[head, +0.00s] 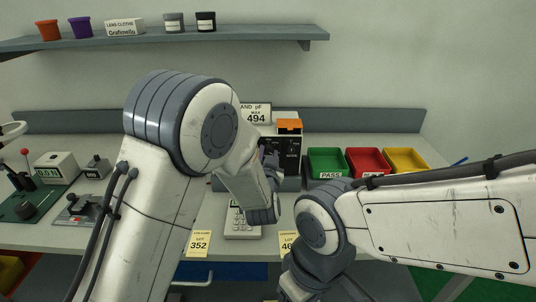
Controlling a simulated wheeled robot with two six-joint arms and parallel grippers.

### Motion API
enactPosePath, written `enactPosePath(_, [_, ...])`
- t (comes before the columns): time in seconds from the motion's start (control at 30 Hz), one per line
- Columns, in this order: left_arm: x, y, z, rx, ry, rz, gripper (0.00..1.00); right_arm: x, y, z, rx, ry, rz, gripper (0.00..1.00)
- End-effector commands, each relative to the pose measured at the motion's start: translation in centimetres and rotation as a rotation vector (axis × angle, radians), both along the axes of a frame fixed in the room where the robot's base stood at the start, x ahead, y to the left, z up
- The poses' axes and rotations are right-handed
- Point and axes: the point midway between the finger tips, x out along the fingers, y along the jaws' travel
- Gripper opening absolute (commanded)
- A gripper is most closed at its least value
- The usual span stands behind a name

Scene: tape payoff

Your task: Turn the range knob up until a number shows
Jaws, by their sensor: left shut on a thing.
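The meter (291,184) is a grey box with a black front panel, standing at the middle of the bench. My left arm reaches across in front of it. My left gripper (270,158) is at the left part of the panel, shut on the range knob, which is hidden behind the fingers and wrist. I cannot read any number on the meter, as my arm covers part of its front. My right arm comes in from the right and bends down at the front; its gripper is not in view.
A card reading 494 (256,117) stands behind the meter. Green (326,175), red (367,174) and yellow (405,173) bins sit to the right. A keypad device (241,226) and yellow lot cards (198,243) are in front. A force gauge (56,167) and small fixtures stand left.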

Motion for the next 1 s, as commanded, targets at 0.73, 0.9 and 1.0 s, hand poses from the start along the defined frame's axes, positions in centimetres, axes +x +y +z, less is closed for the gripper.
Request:
enactPosePath(0.73, [-0.1,0.0,0.0,0.002,-0.001,-0.001,0.68,0.0,0.0,0.0,0.000,0.000,0.000,0.68])
enactPosePath(0.9, [-1.8,0.0,0.1,0.001,-0.001,-0.003,0.68,0.0,0.0,-0.6,0.000,0.000,0.000,0.68])
enactPosePath(1.0, [-3.8,0.0,0.3,0.001,-0.001,-0.005,0.68,0.0,0.0,-1.0,0.000,0.000,0.000,0.68])
